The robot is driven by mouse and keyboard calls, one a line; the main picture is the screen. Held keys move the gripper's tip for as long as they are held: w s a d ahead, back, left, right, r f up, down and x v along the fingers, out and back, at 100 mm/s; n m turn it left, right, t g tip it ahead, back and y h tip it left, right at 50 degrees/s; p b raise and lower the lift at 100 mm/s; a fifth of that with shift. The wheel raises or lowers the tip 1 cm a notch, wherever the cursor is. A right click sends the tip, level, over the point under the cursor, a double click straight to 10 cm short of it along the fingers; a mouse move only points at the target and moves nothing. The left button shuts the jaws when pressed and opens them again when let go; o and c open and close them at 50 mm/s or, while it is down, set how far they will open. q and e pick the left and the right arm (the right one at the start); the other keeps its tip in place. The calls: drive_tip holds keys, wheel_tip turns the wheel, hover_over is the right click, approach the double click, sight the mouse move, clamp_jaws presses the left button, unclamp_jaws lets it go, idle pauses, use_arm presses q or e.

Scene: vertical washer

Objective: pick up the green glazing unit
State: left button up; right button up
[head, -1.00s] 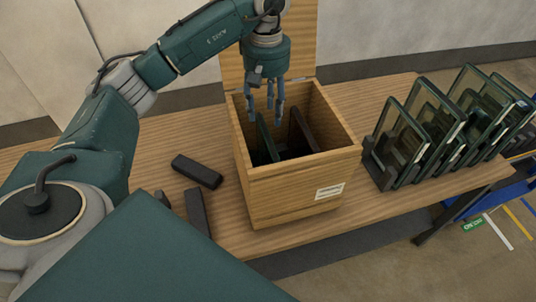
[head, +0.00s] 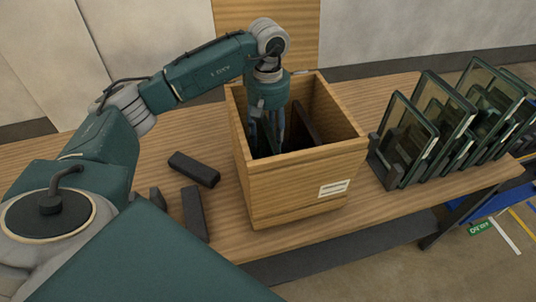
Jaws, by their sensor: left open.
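My left gripper (head: 268,128) points down inside the open wooden box (head: 300,190). Its fingers are open and sit at the left part of the box, close to a dark green pane (head: 264,138) standing upright there. I cannot tell whether the fingers touch the pane. A second dark upright piece (head: 305,124) stands further right in the box. The lower parts of both are hidden by the box's front wall. My right gripper is not in view.
Several framed glass units (head: 408,135) stand in a dark rack on the right of the wooden table (head: 370,207).

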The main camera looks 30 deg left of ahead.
use_arm(q)
drive_tip(key=shift+f, duration=0.25)
drive_tip(key=f+p, duration=0.1)
drive_tip(key=f, duration=0.1)
drive_tip(key=d+f+p, duration=0.1)
drive_tip(key=f+p, duration=0.1)
drive_tip(key=f, duration=0.1)
drive_tip(key=shift+s, duration=0.1)
clamp_jaws()
drive_tip(key=shift+r, duration=0.1)
